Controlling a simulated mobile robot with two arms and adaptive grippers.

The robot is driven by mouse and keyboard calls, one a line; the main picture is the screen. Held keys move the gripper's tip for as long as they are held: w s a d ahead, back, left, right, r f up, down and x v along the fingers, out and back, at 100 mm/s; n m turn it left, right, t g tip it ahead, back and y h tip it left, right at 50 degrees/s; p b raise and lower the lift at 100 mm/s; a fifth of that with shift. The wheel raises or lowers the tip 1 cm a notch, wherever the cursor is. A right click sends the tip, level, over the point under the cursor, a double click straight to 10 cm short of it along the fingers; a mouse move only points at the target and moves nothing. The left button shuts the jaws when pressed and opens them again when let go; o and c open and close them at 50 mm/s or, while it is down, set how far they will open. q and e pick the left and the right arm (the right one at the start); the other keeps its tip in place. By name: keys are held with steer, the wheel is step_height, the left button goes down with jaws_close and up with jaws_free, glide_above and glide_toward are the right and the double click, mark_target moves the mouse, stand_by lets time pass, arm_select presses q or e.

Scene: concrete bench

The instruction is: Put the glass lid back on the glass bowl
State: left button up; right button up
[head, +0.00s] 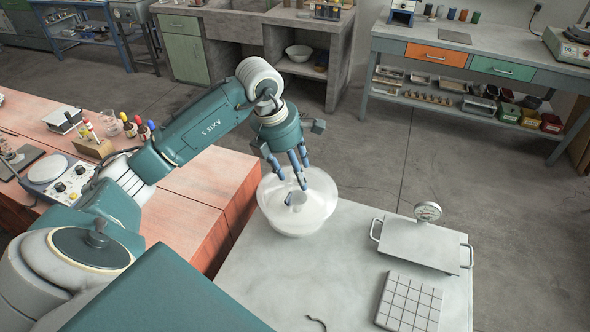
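The glass bowl (296,228) stands at the far left corner of the grey bench, pale and see-through. A clear, whitish round top that looks like the glass lid (322,195) shows at the bowl's mouth, with a small pale piece near its middle. I cannot tell whether the lid is seated or held just above the rim. My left gripper (294,184) reaches down over the bowl with its blue fingers by that middle piece. The glass blurs the fingertips, so their grip is unclear. My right gripper is not in view.
On the grey bench (345,245) are a metal tray with handles (418,243), a round dial (428,211) behind it, a white grid tile (409,303) and a short dark strip (316,322). The bench middle is mostly clear. A reddish bench (205,185) adjoins at left.

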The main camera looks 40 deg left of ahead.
mark_target(284, 189)
arm_select(q)
steer(key=shift+r+p, duration=0.35)
steer(key=shift+r, duration=0.05)
steer(key=b+v, duration=0.2)
steer(key=v, duration=1)
